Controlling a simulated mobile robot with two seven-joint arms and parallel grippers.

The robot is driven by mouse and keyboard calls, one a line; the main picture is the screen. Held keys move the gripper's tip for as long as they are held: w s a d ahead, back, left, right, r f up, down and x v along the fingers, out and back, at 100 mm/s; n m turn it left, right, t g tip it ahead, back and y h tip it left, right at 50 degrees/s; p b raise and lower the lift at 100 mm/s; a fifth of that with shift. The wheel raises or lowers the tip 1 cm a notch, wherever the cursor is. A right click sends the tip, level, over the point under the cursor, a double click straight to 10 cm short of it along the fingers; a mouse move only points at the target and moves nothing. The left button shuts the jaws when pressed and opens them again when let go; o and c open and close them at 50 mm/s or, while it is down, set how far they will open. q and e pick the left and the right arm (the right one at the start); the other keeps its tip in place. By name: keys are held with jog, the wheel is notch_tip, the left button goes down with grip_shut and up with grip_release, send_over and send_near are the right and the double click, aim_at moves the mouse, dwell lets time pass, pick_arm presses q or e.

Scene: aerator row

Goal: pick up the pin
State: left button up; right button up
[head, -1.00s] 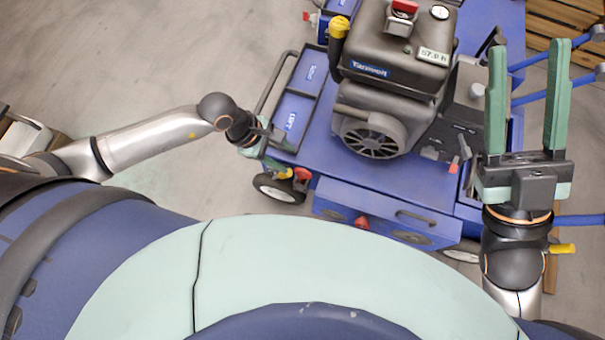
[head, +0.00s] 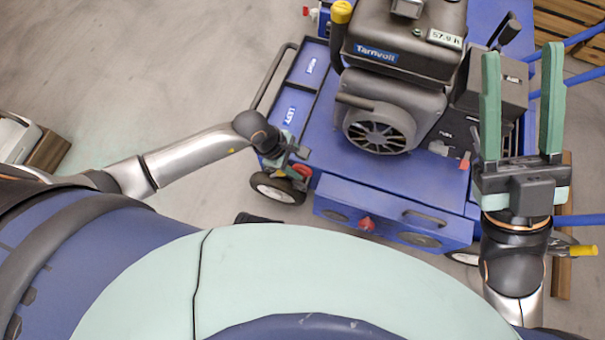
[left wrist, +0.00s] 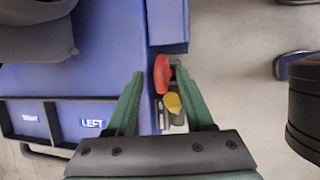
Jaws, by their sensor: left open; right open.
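A small red part (left wrist: 162,74) and a yellow-ended part (left wrist: 172,103) sit at the edge of the blue machine, between my left gripper's fingers in the left wrist view. I cannot tell which of them is the pin. My right gripper (head: 521,58) is open and empty, fingers pointing up the picture.
The blue machine (head: 330,160) carries a dark engine (head: 405,50) and trays marked LEFT and RIGHT. A wheel (head: 277,188) stands below my left gripper. Blue handle bars (head: 580,85) and wooden pallets (head: 570,30) lie at the right. Grey floor is clear at the upper left.

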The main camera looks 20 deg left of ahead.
pick_arm(q)
jog(key=shift+d+f, duration=0.1)
jog(key=shift+f, duration=0.05)
grip_shut()
dwell(0.4)
dwell(1.0)
